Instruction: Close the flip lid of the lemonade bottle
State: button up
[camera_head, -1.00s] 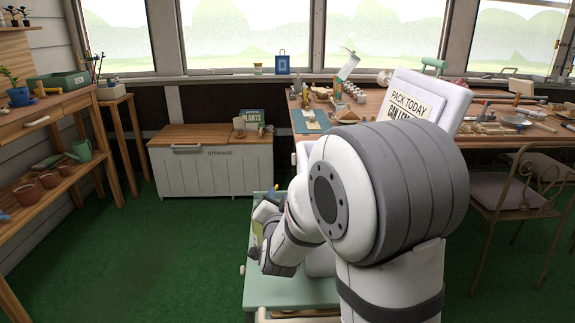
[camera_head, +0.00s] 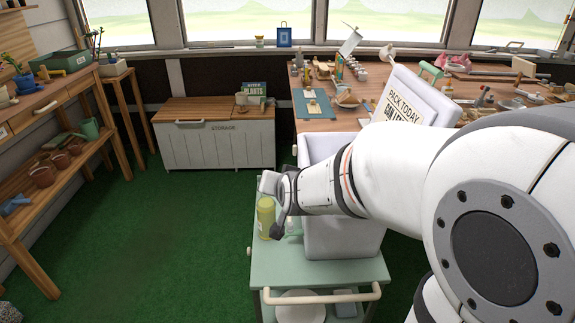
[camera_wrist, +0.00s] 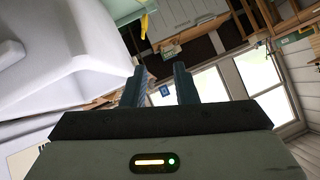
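A yellow bottle (camera_head: 265,217), which looks like the lemonade bottle, stands upright on the mint-green cart (camera_head: 318,271) in the head view. My wrist overlaps the space at its top, so I cannot make out whether the flip lid is open. My gripper (camera_wrist: 160,85) shows two dark teal fingers apart with nothing between them in the wrist view. In the head view my gripper's body (camera_head: 273,188) is beside and above the bottle; I cannot tell whether it touches. A small yellow piece (camera_wrist: 144,25) at the wrist view's top is unclear.
A large pale grey bin (camera_head: 340,238) stands on the cart just right of the bottle, close to my forearm. A small whitish item (camera_head: 293,227) is beside the bottle. A storage chest (camera_head: 215,135) and a cluttered workbench (camera_head: 318,126) stand behind. Green floor is clear at left.

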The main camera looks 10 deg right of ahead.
jog(key=s+r+n+g+p, duration=0.2)
jog(key=s+r+g+p, duration=0.1)
jog(key=s+r+p, duration=0.3)
jog(key=shift+s+d+g, duration=0.25)
jog(key=shift+s+g, duration=0.15)
jog(key=shift+s, duration=0.75)
